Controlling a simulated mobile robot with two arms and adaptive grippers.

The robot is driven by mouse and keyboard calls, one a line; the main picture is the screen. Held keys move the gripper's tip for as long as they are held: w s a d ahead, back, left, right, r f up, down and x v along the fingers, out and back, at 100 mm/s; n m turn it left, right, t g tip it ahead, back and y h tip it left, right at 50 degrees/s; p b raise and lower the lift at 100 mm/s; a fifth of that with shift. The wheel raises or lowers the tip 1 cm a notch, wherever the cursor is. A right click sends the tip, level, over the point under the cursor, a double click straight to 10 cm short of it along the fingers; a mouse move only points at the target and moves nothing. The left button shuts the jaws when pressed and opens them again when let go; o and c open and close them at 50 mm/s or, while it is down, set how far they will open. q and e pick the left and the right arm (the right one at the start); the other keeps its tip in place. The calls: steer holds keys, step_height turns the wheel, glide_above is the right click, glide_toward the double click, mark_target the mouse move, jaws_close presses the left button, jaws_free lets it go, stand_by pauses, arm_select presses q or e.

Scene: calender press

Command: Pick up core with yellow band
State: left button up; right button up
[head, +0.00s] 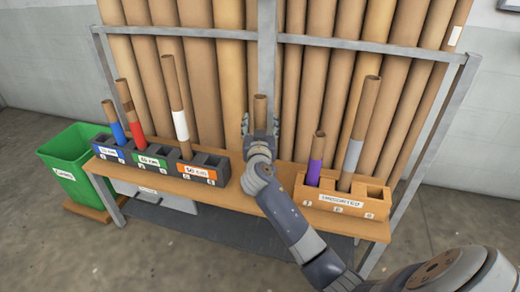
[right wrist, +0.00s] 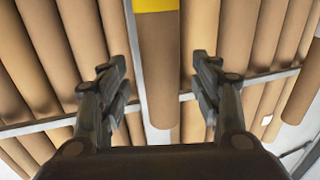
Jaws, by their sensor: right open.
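The core with the yellow band (right wrist: 157,72) stands out in the right wrist view. The yellow band (right wrist: 155,5) is at the top edge, and one end of the core lies between and beyond my fingers. In the head view the core's plain brown top (head: 260,102) shows above my right gripper (head: 260,128); its band and lower part are hidden behind the gripper and arm. My right gripper is open, with a finger on either side of the core and visible gaps in the right wrist view (right wrist: 160,92). My left gripper is not in view.
An orange box marked unsorted (head: 342,203) holds purple-banded and grey-banded cores on the wooden bench (head: 235,197). Grey label boxes (head: 203,166) at left hold cores with blue, red and white bands. A green bin (head: 75,165) stands left. Tall tubes and a metal frame rise behind.

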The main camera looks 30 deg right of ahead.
steer(key=x, duration=0.2)
steer(key=shift+w+d, duration=0.2)
steer(key=shift+w, duration=0.15)
steer(key=shift+w+d, duration=0.25)
steer(key=shift+w, duration=0.15)
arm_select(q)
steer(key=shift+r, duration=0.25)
arm_select(e)
jaws_close()
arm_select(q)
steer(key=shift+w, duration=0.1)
arm_select(e)
steer(key=shift+r, duration=0.2)
